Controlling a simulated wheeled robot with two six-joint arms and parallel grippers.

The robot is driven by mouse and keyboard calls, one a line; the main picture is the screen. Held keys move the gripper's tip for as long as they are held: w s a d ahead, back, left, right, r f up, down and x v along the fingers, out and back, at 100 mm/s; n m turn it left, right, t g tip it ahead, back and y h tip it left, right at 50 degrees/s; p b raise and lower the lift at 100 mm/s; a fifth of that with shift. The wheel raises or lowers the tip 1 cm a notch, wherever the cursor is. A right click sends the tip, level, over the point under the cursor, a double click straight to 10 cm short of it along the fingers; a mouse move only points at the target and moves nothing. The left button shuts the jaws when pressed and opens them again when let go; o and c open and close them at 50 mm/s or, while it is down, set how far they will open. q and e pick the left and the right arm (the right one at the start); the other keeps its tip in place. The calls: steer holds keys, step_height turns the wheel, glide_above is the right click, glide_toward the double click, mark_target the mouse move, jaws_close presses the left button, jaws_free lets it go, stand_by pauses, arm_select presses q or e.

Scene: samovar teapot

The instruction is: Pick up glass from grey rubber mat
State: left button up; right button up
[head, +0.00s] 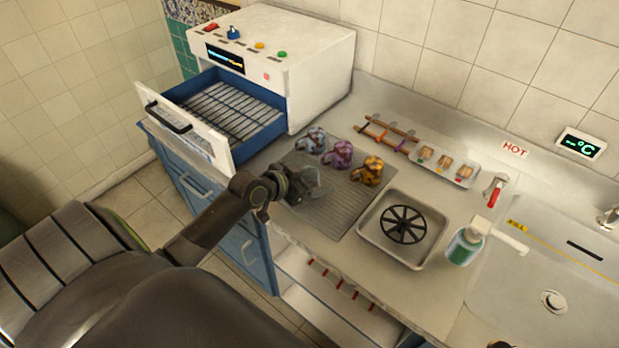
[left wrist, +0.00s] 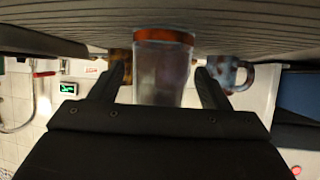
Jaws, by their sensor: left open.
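A clear glass (left wrist: 160,80) with an orange band at its mat end stands on the grey rubber mat (head: 345,208). In the head view the glass (head: 314,181) is partly hidden by my left gripper (head: 300,185). My left gripper is low over the mat's left part. The left wrist view is upside down, with the mat (left wrist: 160,15) at the top. There the gripper's two fingers (left wrist: 160,90) are apart, one on each side of the glass. I cannot tell whether either finger touches it. My right gripper is not in view.
Several patterned mugs stand at the mat's back: blue (head: 313,140), purple (head: 340,154) and amber (head: 371,171). A white oven (head: 310,65) has its blue drawer (head: 225,105) open behind my left arm.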

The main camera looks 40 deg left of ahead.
arm_select(q)
steer(key=shift+x, duration=0.85)
steer(key=c, duration=1.1)
